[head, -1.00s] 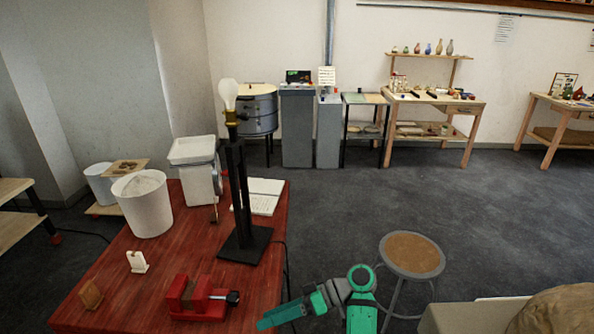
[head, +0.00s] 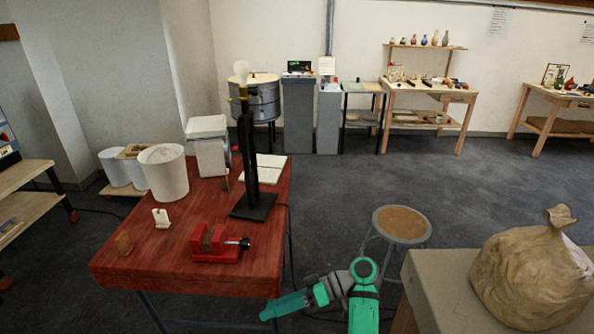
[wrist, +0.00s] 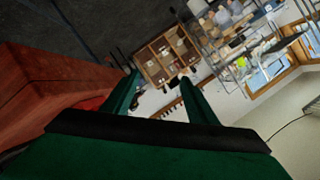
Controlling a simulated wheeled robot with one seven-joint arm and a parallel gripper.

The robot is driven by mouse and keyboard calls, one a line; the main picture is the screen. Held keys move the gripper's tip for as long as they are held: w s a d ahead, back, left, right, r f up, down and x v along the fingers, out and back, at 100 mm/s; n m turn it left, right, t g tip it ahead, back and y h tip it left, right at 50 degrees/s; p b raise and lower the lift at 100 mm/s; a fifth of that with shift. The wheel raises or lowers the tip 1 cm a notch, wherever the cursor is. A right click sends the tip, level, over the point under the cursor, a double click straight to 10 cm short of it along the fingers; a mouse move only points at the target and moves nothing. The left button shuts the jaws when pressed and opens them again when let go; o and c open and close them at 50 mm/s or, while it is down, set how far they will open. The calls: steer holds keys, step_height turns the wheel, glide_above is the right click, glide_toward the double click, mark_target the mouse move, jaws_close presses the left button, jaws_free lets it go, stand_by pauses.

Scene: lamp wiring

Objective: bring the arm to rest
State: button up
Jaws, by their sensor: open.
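My gripper (head: 272,312) is at the bottom of the head view, at the end of my green and grey arm, beside the front right corner of the red table (head: 150,255). In the wrist view my gripper (wrist: 158,88) shows two green fingers spread apart with nothing between them. The black lamp (head: 250,170) stands upright on the red table, with a white bulb (head: 241,72) at its top. It is well apart from my gripper.
A red vise (head: 218,245), a white bucket (head: 165,175) and an open book (head: 265,168) are on the red table. A round stool (head: 402,223) and a bench with a tan bag (head: 530,270) are to the right. Grey floor is clear behind the stool.

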steer(key=s+a+f+m+t+h, duration=0.15)
steer(key=a+f+m+t, duration=0.3)
steer(key=f, duration=0.45)
steer(key=s+a+f+m+t, duration=0.2)
steer(key=a+f+m+t, duration=0.15)
steer(key=a+f, duration=0.35)
steer(key=s+d+f+m+t+h, duration=0.4)
steer(key=s+f+m+h, duration=0.15)
steer(key=s+f, duration=0.5)
steer(key=s+d+r+t+h, duration=0.1)
steer(key=s+d+r+h, duration=0.2)
steer(key=s, duration=0.4)
steer(key=s+d+r+t+h, duration=0.2)
steer(key=s+d+h, duration=0.1)
steer(key=s+d, duration=0.35)
steer(key=s+d+r+n+t, duration=0.1)
steer(key=s+d+r, duration=0.1)
steer(key=s+r, duration=0.3)
steer(key=s+d+r+n+t+h, duration=0.1)
steer(key=s+r, duration=0.4)
steer(key=r, duration=0.7)
steer(key=shift+s+d+t, duration=0.25)
steer(key=shift+d+t, duration=0.1)
steer(key=shift+t, duration=0.25)
